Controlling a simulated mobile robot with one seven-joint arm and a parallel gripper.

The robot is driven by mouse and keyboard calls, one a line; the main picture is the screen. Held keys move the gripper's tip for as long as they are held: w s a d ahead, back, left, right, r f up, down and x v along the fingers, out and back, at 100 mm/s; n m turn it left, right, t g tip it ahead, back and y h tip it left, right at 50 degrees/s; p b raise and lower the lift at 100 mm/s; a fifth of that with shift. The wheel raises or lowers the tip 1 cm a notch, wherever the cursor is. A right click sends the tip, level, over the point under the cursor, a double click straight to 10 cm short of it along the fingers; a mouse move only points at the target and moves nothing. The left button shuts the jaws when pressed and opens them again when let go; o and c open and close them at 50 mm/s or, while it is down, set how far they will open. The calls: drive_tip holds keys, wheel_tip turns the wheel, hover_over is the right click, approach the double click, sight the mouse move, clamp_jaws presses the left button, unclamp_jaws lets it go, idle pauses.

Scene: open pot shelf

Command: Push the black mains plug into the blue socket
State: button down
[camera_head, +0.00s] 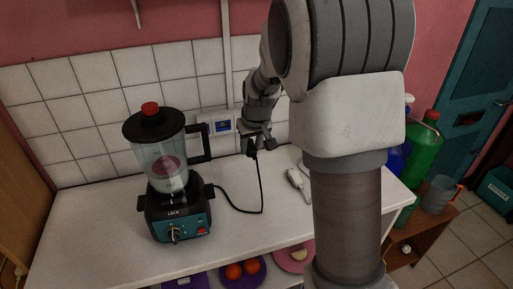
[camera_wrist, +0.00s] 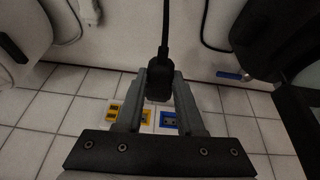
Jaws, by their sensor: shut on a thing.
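The black mains plug (camera_wrist: 158,84) is held between the two fingers of my gripper (camera_wrist: 159,78), with its cable running away toward the counter. In the head view my gripper (camera_head: 256,140) is in front of the tiled wall, a little right of the blue socket (camera_head: 222,127). In the wrist view the blue socket (camera_wrist: 168,122) shows beyond the plug, slightly right of it and partly covered by my finger. The plug and socket look apart. The plug's pins are not visible.
A yellow socket (camera_wrist: 116,112) sits beside the blue one on the wall plate. A blender (camera_head: 172,170) stands left on the white counter (camera_head: 110,215), its handle near the sockets. A white plug (camera_head: 295,178) lies right. Green bottle (camera_head: 422,140) stands far right.

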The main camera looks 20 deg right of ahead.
drive_tip(key=w+a+p, duration=0.2)
drive_tip(key=w+a, duration=0.1)
drive_tip(key=w, duration=0.3)
drive_tip(key=shift+w, duration=0.35)
idle(0.4)
drive_tip(key=shift+a+f, duration=0.15)
drive_tip(key=shift+a, duration=0.05)
drive_tip(key=shift+a+f, duration=0.35)
drive_tip(key=shift+a, duration=0.15)
drive_tip(key=shift+a, duration=0.1)
idle(0.4)
drive_tip(key=shift+w, duration=0.15)
drive_tip(key=shift+w+p, duration=0.55)
drive_tip(key=shift+w, duration=0.55)
drive_tip(key=shift+w, duration=0.2)
drive_tip(key=shift+w+p, duration=0.3)
drive_tip(key=shift+w, duration=0.3)
